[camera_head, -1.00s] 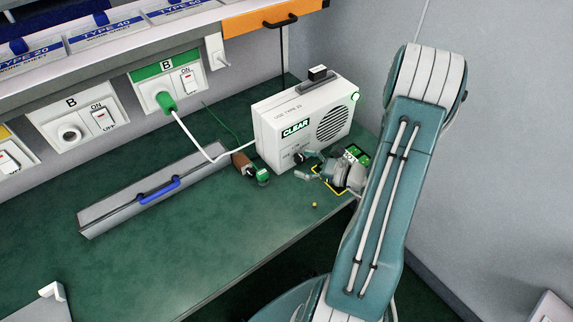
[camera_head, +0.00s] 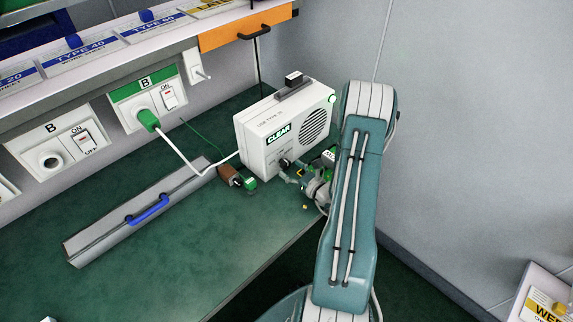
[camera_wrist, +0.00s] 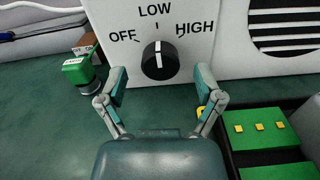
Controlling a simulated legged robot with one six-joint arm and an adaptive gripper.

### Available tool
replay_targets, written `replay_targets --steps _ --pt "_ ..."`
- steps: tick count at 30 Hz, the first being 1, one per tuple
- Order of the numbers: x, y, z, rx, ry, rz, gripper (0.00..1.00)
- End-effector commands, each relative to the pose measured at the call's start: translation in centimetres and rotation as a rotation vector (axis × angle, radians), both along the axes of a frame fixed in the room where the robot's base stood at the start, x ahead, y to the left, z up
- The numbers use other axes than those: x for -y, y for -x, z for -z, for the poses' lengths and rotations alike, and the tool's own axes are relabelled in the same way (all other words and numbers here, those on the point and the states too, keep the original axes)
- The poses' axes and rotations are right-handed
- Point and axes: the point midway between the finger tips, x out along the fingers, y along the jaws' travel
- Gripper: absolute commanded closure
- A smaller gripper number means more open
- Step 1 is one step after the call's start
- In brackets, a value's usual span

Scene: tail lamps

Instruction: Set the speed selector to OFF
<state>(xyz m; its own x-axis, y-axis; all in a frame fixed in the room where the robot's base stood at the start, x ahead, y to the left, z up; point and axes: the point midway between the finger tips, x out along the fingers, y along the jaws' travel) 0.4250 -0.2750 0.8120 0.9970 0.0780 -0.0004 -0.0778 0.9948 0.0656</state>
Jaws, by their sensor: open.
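The speed selector is a round black knob (camera_wrist: 159,60) with a white line, on the front of a white machine (camera_head: 262,140). In the wrist view the line points up at LOW; OFF is printed to its left and HIGH to its right. My gripper (camera_wrist: 161,72) is open, with one finger on each side of the knob and slightly below it. Clear gaps show between fingers and knob in this view; depth is hard to judge. In the head view my gripper (camera_head: 292,174) is beside the knob (camera_head: 285,164), partly hidden by my arm.
A green-capped item (camera_wrist: 78,70) stands left of my gripper. A black tray (camera_wrist: 232,160) with green blocks and yellow pieces is at right. A long grey box (camera_head: 110,235) with a blue handle lies on the green bench (camera_head: 200,260). A white cable (camera_head: 180,157) runs to a wall socket.

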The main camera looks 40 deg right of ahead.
Motion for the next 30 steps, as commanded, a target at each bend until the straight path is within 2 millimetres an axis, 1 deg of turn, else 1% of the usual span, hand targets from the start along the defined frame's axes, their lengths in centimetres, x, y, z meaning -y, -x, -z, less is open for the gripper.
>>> replay_targets --steps 1,3,6,15,17,18,20,21,30 --pt "-0.1 -0.8 0.0 0.000 0.002 -0.004 0.15" --pt "0.0 -1.6 0.1 -0.001 -0.001 -0.003 0.15" --pt "0.2 -2.2 0.1 0.000 -0.003 -0.001 0.15" --pt "0.2 -2.4 0.1 0.000 -0.004 0.001 0.15" --pt "0.2 -2.4 0.1 0.000 -0.004 0.000 0.42" --pt "0.1 -2.4 0.1 0.000 -0.003 0.000 0.60" --pt "0.1 -2.4 0.1 0.000 -0.002 0.000 0.86" --pt "0.1 -2.4 0.0 0.000 -0.001 0.001 0.98" --pt "0.2 -2.5 0.0 0.004 0.006 -0.003 0.98"
